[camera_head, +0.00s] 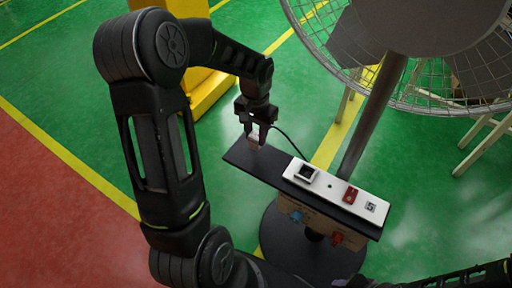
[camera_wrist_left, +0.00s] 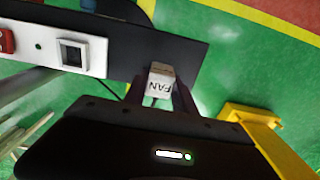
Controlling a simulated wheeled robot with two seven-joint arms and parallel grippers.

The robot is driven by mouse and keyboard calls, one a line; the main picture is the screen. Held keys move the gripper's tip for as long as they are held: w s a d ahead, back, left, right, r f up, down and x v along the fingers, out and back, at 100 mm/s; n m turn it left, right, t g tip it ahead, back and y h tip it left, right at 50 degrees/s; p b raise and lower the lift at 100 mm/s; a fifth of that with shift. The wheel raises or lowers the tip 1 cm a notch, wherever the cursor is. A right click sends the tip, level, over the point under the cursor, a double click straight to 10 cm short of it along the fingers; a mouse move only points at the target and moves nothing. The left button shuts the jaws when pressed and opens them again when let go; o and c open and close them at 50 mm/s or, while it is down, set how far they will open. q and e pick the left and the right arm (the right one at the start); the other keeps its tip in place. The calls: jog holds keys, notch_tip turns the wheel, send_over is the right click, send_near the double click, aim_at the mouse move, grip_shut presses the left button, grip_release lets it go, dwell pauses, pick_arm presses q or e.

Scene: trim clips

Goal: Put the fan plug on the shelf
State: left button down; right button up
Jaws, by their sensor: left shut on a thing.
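The fan plug (camera_head: 254,140) is a small white block, and its face reads "FAN" in the left wrist view (camera_wrist_left: 160,84). My left gripper (camera_head: 257,136) is shut on it, fingers pointing down in the head view. The plug is at the bare left end of the black shelf (camera_head: 239,158), which also shows in the left wrist view (camera_wrist_left: 188,48). I cannot tell whether the plug touches the shelf. A thin dark cord (camera_head: 290,138) runs from near the gripper toward the white socket strip. My right gripper is not in view.
The white strip (camera_head: 330,186) on the shelf carries a black-framed socket (camera_head: 306,173) and a red switch (camera_head: 350,195). The large fan's pole (camera_head: 370,120) stands behind the shelf. A yellow post (camera_head: 205,85) stands behind my left arm.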

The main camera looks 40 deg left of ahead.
aim_at(256, 145)
pick_arm(q)
jog(key=shift+f, duration=0.75)
jog(key=shift+f, duration=1.9)
jog(key=shift+f+b, duration=0.1)
jog(key=shift+b, duration=0.25)
jog(key=c, duration=1)
grip_release()
notch_tip(256, 145, up, 12)
jog(key=shift+r+p, duration=0.15)
jog(key=shift+p, duration=0.65)
